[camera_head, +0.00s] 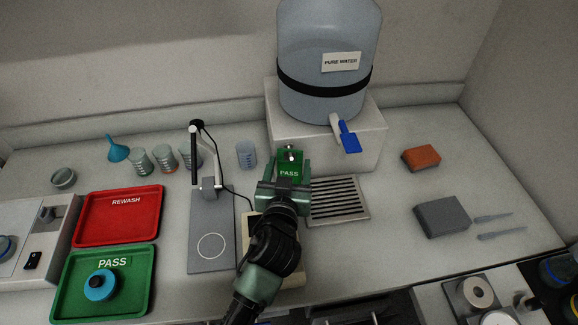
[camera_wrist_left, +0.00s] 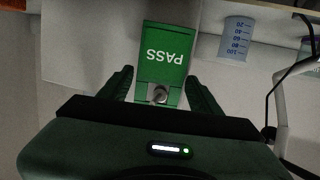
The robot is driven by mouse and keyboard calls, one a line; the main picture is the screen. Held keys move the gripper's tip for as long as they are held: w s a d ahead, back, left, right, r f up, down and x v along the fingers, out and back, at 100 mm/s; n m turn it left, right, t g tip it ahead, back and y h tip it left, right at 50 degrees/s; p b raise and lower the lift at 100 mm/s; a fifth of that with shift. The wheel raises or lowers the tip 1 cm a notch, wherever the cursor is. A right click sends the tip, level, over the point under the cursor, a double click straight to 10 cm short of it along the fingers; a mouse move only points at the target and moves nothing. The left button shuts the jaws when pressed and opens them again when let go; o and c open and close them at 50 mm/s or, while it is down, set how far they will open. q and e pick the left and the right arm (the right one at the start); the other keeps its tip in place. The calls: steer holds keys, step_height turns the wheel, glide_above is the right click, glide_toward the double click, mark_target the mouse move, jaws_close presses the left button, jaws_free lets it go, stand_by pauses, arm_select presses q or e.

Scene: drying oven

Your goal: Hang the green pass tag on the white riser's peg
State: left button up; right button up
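The green pass tag (camera_head: 289,172) is at the front face of the white riser (camera_head: 345,150), under the water jug. The peg's metal end (camera_head: 290,153) shows at the tag's upper part. In the left wrist view the tag (camera_wrist_left: 165,55) appears upside down, with the round peg end (camera_wrist_left: 160,93) in front of its hole end, so the tag appears to hang on the peg. My left gripper (camera_head: 288,172) is open, with one finger on each side of the tag and narrow gaps visible. In the wrist view its fingers (camera_wrist_left: 160,88) flank the tag. My right gripper is out of view.
The water jug (camera_head: 328,60) with its blue tap (camera_head: 350,141) stands on the riser, close right of the gripper. A measuring cup (camera_head: 246,154) and a stand (camera_head: 205,170) are to the left. A drain grate (camera_head: 338,200) lies below right.

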arm_select(q)
steer(key=shift+o, duration=0.7)
